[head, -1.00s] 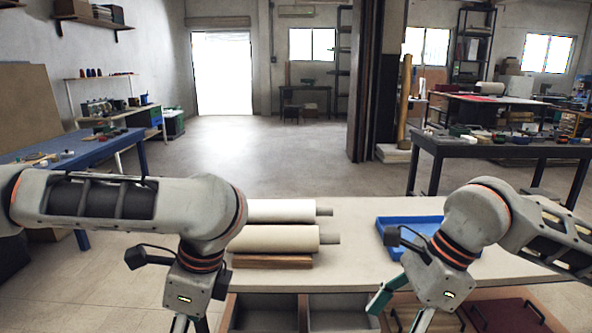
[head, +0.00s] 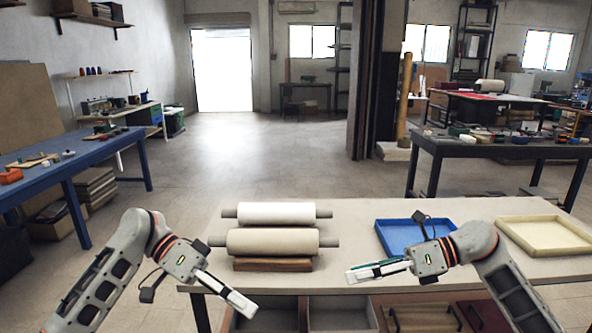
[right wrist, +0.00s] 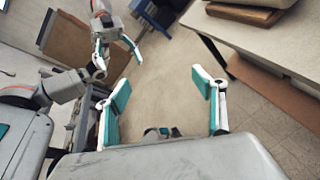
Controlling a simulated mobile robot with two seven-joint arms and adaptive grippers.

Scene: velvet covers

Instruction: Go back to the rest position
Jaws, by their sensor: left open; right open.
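My left gripper (head: 238,297) is in front of the table's left front corner in the head view, its fingers pointing right and down. It is open and holds nothing that I can see. My right gripper (head: 362,272) is over the table's front edge, in front of the blue tray, its fingers pointing left. In the right wrist view its teal-padded fingers (right wrist: 161,100) are wide apart with only floor between them. My left gripper also shows there, at the upper left (right wrist: 123,48).
The pale table (head: 360,215) bears a white roll (head: 275,212) and a beige roll (head: 272,241) above a brown board (head: 272,265), a blue tray (head: 395,236) and a cream tray (head: 548,236). Open compartments (head: 340,313) lie under the front edge. Blue bench (head: 85,150) at left.

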